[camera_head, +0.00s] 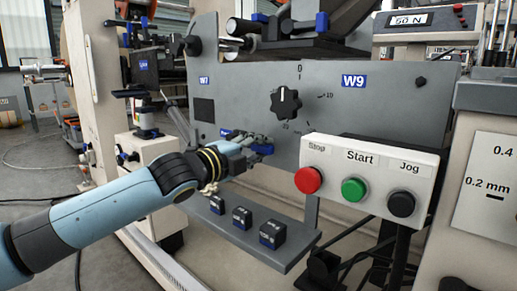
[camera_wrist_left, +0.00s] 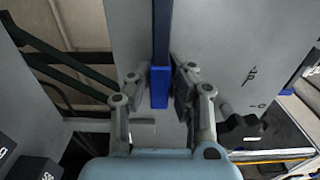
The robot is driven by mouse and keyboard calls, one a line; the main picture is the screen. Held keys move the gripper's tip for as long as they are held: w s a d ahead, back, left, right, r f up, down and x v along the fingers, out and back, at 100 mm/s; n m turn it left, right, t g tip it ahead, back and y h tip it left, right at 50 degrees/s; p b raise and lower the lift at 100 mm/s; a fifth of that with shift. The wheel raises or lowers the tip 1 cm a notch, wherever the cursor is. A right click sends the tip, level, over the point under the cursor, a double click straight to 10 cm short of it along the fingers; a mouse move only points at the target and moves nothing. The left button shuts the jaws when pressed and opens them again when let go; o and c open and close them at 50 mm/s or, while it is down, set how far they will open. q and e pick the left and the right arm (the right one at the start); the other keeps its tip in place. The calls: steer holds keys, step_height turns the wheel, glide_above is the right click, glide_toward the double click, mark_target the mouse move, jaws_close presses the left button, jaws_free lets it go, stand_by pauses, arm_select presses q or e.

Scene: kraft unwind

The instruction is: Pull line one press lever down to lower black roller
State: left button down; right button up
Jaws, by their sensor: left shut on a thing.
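My left gripper (camera_head: 258,143) is in front of the grey machine panel (camera_head: 235,85), below the black dial. In the left wrist view its fingers (camera_wrist_left: 161,84) are closed around the blue end of a dark lever (camera_wrist_left: 161,30), which runs up and out of the picture. In the head view the gripper largely hides the lever. Black rollers (camera_head: 298,47) lie at the top behind the panel; I cannot tell which one the lever moves. My right gripper is not in view.
A button box (camera_head: 370,175) with red, green and black buttons stands right of the gripper. Below is a grey shelf (camera_head: 288,258) with several dark blocks (camera_head: 272,233). The black dial (camera_head: 286,103) sits above the gripper. A display (camera_head: 408,20) reads 50 N.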

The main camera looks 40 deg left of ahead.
arm_select(q)
steer(key=c, duration=1.2)
jaws_free()
steer(key=shift+f, duration=0.15)
steer(key=shift+s, duration=0.1)
steer(key=s+a, duration=0.1)
steer(key=s, duration=1.1)
